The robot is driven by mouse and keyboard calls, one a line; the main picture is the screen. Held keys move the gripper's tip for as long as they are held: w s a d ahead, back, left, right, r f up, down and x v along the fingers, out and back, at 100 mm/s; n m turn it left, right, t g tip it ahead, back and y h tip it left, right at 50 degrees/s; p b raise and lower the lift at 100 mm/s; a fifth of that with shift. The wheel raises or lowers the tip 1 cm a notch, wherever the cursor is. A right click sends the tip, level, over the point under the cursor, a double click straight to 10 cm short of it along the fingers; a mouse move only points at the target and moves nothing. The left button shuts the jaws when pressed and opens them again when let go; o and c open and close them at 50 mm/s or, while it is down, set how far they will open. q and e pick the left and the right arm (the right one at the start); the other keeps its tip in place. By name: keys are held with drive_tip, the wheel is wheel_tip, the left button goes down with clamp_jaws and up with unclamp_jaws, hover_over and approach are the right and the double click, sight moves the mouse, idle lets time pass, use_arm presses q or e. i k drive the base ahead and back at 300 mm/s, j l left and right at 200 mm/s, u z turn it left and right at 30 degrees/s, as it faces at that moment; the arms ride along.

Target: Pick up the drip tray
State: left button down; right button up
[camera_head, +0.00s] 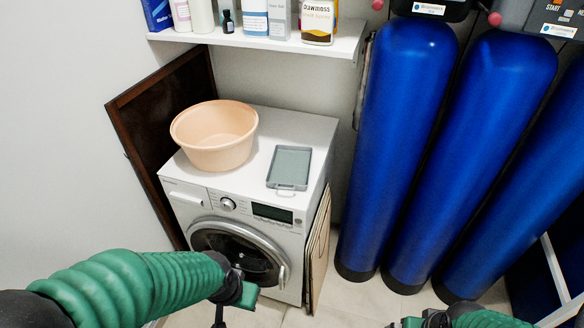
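The drip tray (290,166) is a shallow grey rectangular tray with a thin handle at its near end. It lies flat on the right part of the washing machine's top (257,171). My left gripper (234,305) is at the bottom, in front of the machine's door, below and apart from the tray. Its fingers are small and dark, and I cannot tell their gap. My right gripper (428,322) barely shows at the bottom edge, well to the right of the machine. Its fingers are mostly cut off. Neither gripper touches the tray.
A peach basin (215,136) stands left of the tray on the machine. A white shelf (263,39) with bottles and boxes hangs above. Tall blue filter vessels (400,140) stand to the right. A brown framed panel (160,125) leans behind the machine on the left.

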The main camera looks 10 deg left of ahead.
sight(290, 170)
drive_tip(key=i+l+u, duration=0.15)
drive_tip(key=i+l, duration=0.2)
drive_tip(key=i, duration=0.2)
drive_tip(key=i+l+u, duration=0.1)
drive_tip(key=i+l, duration=0.35)
drive_tip(key=i, duration=0.15)
